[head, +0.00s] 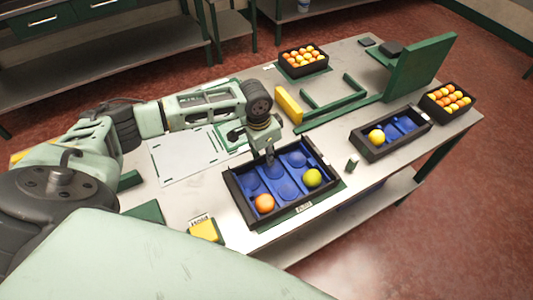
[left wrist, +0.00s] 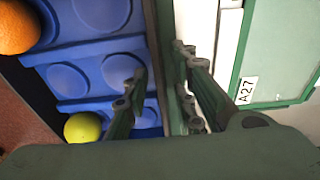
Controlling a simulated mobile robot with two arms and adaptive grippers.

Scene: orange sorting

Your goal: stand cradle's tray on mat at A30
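A black tray (head: 233,193) with blue round-pocketed compartments sits at the near edge of the table. It holds an orange (head: 264,203) and a yellow-green fruit (head: 312,177). A green mat (head: 334,198) shows under its right side, with a small label (head: 303,208) in front, too small to read surely. My left gripper (head: 269,158) is at the tray's far wall. In the left wrist view my gripper's fingers (left wrist: 158,88) are apart, one over the blue pockets and one outside the wall; they do not look closed on it. My right gripper is not in view.
A green frame (head: 335,112) with a yellow block (head: 289,105) and an upright green panel (head: 421,62) stand behind. Fruit-filled crates (head: 283,66) (head: 429,108) stand farther out. A label A27 (left wrist: 246,90) shows outside the tray.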

